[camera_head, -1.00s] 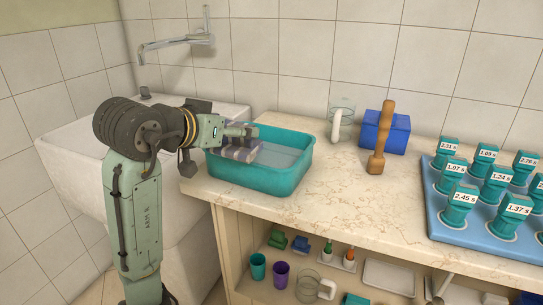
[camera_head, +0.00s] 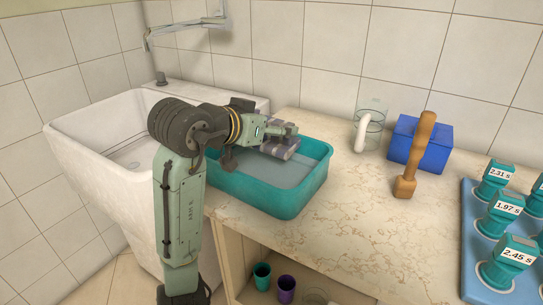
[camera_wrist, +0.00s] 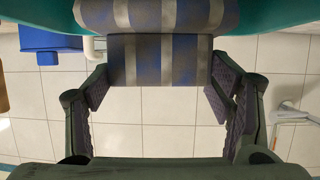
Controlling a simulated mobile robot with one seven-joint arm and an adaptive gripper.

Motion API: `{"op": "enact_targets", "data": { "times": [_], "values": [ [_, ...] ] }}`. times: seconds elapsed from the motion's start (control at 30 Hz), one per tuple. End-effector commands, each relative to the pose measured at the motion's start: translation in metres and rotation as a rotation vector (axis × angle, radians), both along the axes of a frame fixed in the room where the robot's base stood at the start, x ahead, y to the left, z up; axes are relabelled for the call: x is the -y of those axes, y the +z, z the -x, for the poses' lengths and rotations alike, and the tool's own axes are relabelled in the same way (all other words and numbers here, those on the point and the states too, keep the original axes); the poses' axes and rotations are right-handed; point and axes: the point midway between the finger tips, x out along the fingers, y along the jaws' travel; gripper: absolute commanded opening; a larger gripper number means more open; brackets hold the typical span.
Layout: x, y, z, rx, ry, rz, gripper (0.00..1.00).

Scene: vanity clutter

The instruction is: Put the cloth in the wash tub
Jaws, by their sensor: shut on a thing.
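The grey-and-blue striped cloth (camera_head: 281,148) is folded in my gripper (camera_head: 275,131), over the back part of the teal wash tub (camera_head: 262,199). In the wrist view the cloth (camera_wrist: 160,62) sits between the two fingers of my gripper (camera_wrist: 160,88), which is shut on it. Teal tub wall (camera_wrist: 268,14) shows at the top corners of the wrist view. I cannot tell whether the cloth touches the tub.
A white sink (camera_head: 75,135) is left of the tub, under a wall tap (camera_head: 185,28). To the right on the marble counter (camera_head: 330,225) stand a clear jug (camera_head: 374,125), a blue box (camera_head: 437,152), a wooden mallet (camera_head: 414,155) and a blue rack (camera_head: 470,235) of teal timers.

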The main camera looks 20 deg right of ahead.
Motion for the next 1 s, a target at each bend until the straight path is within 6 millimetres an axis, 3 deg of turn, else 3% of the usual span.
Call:
{"op": "enact_targets", "data": {
  "times": [0.47, 0.93, 0.97, 1.0],
  "values": [
    [0.000, -0.059, 0.001, -0.001, -0.001, 0.001, 0.47],
    [0.000, -0.067, 0.000, 0.001, 0.000, 0.001, 0.47],
    [0.000, -0.066, 0.000, 0.001, 0.000, 0.000, 0.76],
    [0.000, -0.066, 0.000, 0.001, 0.000, 0.000, 0.79]
  ]
}}
